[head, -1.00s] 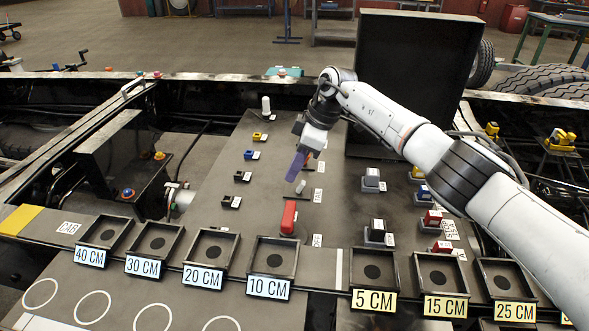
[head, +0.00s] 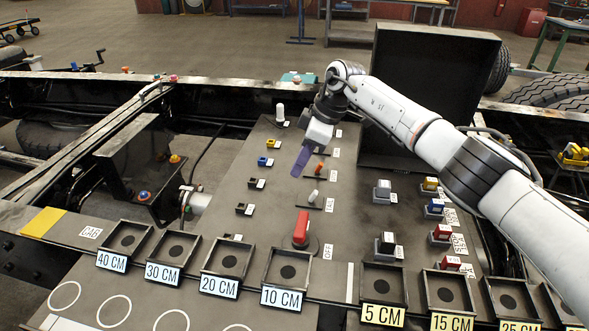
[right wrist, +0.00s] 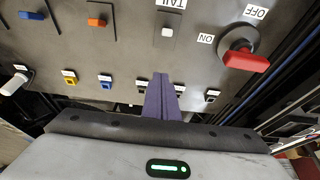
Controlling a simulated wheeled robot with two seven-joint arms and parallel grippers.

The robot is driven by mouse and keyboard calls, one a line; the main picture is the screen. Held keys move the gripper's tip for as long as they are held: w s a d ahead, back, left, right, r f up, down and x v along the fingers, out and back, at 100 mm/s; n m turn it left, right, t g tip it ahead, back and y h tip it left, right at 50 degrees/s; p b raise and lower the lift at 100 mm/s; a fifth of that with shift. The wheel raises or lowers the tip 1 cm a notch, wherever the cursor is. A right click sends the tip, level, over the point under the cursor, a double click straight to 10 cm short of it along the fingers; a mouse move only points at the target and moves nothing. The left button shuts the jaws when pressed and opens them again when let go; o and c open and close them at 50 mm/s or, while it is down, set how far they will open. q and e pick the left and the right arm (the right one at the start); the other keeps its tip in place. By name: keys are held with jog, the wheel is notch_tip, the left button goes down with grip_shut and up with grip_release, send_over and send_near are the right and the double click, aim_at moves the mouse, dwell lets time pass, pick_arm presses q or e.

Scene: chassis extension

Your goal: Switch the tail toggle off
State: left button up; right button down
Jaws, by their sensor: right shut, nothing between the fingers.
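The tail toggle is a small white lever (head: 314,196) on the dark sloping panel, beside a label reading TAIL. It also shows in the right wrist view (right wrist: 168,31), just under the TAIL label (right wrist: 171,4). Which way it is tipped is too small to tell. My right gripper (head: 299,173) is shut and empty, its purple fingers pointing down at the panel, up and left of the toggle in the head view. In the right wrist view the fingers (right wrist: 161,80) are apart from the toggle. My left gripper is not in view.
An orange toggle (right wrist: 97,22) and a blue toggle (right wrist: 32,15) stand in the same row. A red rotary handle (head: 301,228) is close to the toggle. Coloured connectors (head: 382,190) stand to the right. A tall black box (head: 420,90) rises behind my right arm.

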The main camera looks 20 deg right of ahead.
jog(key=s+d+r, duration=0.2)
jog(key=d+r, duration=0.2)
jog(key=r, duration=0.1)
jog(key=shift+s+d+r+b, duration=0.15)
jog(key=shift+s+d+b, duration=0.1)
jog(key=shift+d+b, duration=0.15)
